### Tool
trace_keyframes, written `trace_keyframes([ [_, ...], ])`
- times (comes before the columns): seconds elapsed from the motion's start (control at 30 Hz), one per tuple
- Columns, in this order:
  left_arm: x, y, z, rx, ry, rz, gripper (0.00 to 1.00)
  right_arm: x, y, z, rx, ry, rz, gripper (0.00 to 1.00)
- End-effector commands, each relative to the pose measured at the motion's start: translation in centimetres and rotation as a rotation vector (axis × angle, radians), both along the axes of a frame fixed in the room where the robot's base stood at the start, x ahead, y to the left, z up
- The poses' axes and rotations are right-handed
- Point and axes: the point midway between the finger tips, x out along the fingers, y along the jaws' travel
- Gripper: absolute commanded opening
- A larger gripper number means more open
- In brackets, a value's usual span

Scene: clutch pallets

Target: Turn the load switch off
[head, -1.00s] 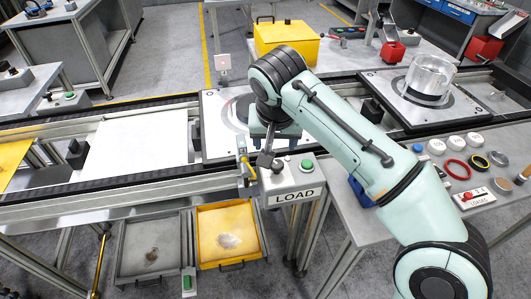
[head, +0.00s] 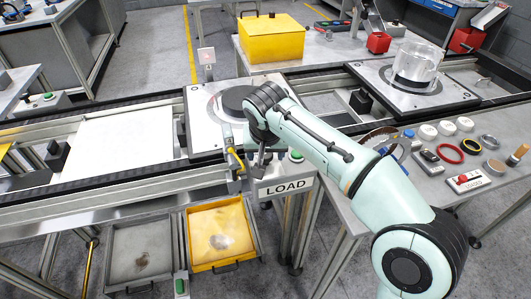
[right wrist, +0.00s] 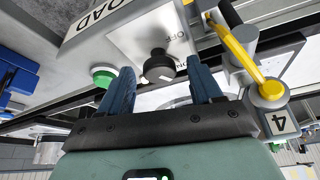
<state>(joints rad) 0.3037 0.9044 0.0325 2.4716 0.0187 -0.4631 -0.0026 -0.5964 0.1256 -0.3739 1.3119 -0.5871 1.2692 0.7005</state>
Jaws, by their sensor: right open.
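The load switch is a black round knob (right wrist: 158,68) with a white mark, on a light plate lettered OFF on the LOAD box (right wrist: 88,28). In the head view the LOAD box (head: 287,187) stands at the front edge of the conveyor, and my right gripper (head: 256,166) is over its left part, hiding most of the knob. In the right wrist view my right gripper (right wrist: 160,68) is open, its two blue fingers apart with the knob showing between their tips. Whether they touch it I cannot tell. My left gripper is in neither view.
A green button (right wrist: 103,76) sits beside the knob on the box. A yellow-handled lever (right wrist: 240,55) is close to the right finger. Two trays, one grey (head: 141,255) and one yellow (head: 250,225), sit below the conveyor. A side table (head: 430,190) holds several rings and discs.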

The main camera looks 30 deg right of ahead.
Motion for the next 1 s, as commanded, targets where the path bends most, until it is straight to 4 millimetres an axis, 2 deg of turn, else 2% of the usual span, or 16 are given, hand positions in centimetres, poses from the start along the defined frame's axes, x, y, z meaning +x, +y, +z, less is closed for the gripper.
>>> trace_keyframes([
  [0.2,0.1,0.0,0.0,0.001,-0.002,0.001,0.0,0.0,0.0,0.0,0.0,0.0,0.0,0.64],
  [0.23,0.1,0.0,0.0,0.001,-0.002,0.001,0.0,0.0,0.0,0.0,0.0,0.0,0.0,0.61],
  [0.4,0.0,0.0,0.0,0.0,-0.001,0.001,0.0,0.0,0.0,0.0,0.0,-0.001,0.0,0.09],
  [0.77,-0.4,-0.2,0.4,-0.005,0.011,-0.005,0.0,0.0,-0.1,0.1,0.001,-0.002,0.042,0.09],
  [1.0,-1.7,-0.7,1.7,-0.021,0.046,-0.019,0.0,-0.1,-0.3,0.2,0.002,-0.001,0.181,0.09],
])
